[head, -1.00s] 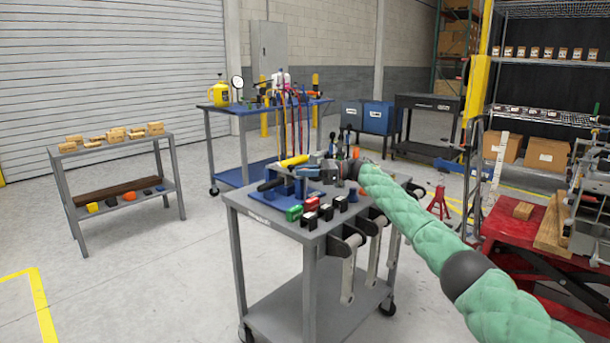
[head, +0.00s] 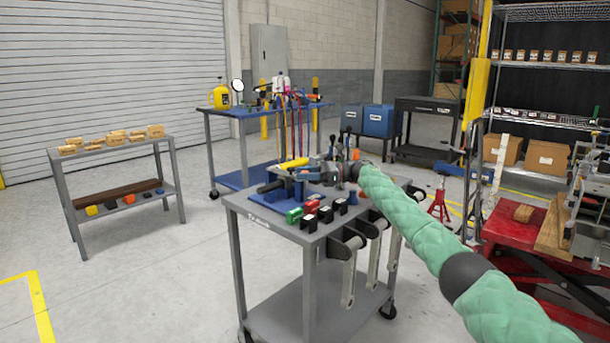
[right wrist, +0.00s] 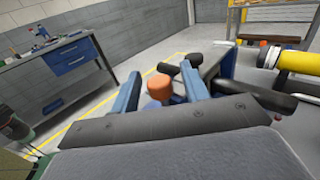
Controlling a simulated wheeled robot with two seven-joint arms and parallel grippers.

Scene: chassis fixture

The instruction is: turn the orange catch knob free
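The orange catch knob (right wrist: 159,88) shows in the right wrist view as a short orange cylinder with a blue-purple part below it. It sits between the two blue fingers of my right gripper (right wrist: 160,75), which is open. A gap shows on each side of the knob in that view. In the head view my right gripper (head: 333,171) is over the blue fixture on the grey cart (head: 268,224), at the end of my green arm. In the head view I cannot make out the knob clearly beside the gripper. My left gripper is not in view.
A yellow cylinder (head: 293,163) and black handles lie close to the right gripper; the yellow cylinder also shows in the right wrist view (right wrist: 297,62). Red, green and black clips (head: 311,207) stand at the cart's front. A blue-topped table (head: 255,109) stands behind.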

